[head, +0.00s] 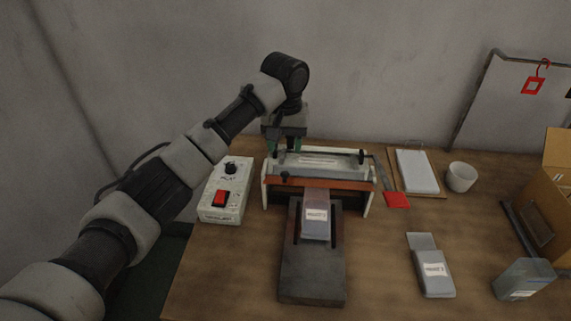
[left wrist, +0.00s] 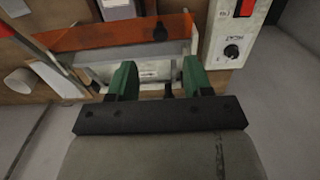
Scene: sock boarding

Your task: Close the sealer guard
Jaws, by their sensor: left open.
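The sealer (head: 368,203) stands at the back of the table, with a pale body and a black knob at its front left. Its guard (head: 335,184) appears as an orange translucent strip along the front; in the left wrist view the guard (left wrist: 110,40) spans the upper left. I cannot tell exactly how far it is open. My left gripper (head: 284,148) is above the sealer's back left, pointing down. In the left wrist view its green fingers (left wrist: 158,75) are apart with no object clearly held; a dark rod end shows between them. My right gripper is not in view.
A pouch (head: 316,222) lies on a dark stand (head: 312,285) before the sealer, its top reaching the guard. A control box (head: 226,198) is left. A red tab (head: 397,201), white pad (head: 417,171), cup (head: 461,177), another pouch (head: 434,272) and carton (head: 557,185) are right.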

